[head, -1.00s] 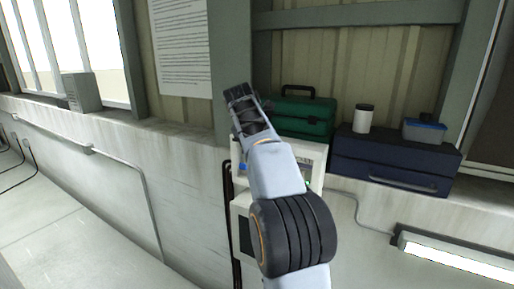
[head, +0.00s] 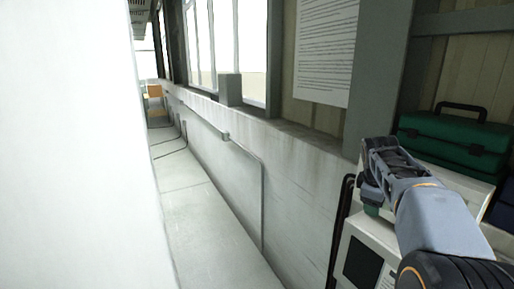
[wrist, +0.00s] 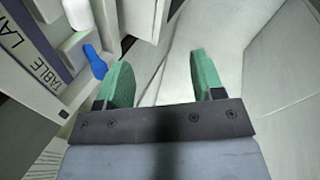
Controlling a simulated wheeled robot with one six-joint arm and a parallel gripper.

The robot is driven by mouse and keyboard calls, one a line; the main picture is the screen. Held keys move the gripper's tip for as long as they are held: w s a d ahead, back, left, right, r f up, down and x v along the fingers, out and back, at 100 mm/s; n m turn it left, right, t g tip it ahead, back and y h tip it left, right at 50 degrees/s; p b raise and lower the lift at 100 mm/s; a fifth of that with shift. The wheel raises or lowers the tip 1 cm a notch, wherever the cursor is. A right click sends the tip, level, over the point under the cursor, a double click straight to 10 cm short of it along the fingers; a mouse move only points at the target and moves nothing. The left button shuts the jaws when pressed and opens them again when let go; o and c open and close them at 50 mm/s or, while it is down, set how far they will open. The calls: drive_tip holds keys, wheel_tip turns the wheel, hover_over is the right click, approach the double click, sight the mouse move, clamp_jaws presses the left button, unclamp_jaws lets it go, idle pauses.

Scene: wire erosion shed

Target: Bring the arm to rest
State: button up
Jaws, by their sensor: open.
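My gripper (head: 372,160) shows at the right of the head view, at the end of my raised grey arm, in front of the wall ledge and the white machine. In the wrist view my gripper (wrist: 163,80) has two green fingers standing well apart. Nothing is between them; the pale floor and wall show through the gap. In the wrist view a white panel with a blue part (wrist: 95,62) and printed lettering lies close on the left of the fingers.
A green toolbox (head: 455,137) stands behind my arm at the right. A white machine (head: 362,262) with a dark screen sits below it. A large white surface (head: 70,150) fills the left, close by. A narrow floor strip (head: 195,215) runs along the wall, with a conduit (head: 262,195).

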drive_tip(key=s+a+f+m+y+b, duration=0.1)
drive_tip(key=s+a+f+m, duration=0.4)
drive_tip(key=s, duration=0.5)
drive_tip(key=s+a+f+m+t+y+b, duration=0.1)
drive_tip(key=s+a+f+m, duration=0.3)
drive_tip(key=s+a+f, duration=0.5)
drive_tip(key=shift+s+a+f+m+t+y+b, duration=0.2)
drive_tip(key=shift+s+a+m+t+y+b, duration=0.15)
drive_tip(key=shift+s+a+y+b, duration=0.5)
drive_tip(key=shift+s+a+p, duration=0.1)
drive_tip(key=shift+a+p, duration=0.1)
drive_tip(key=shift+p, duration=0.1)
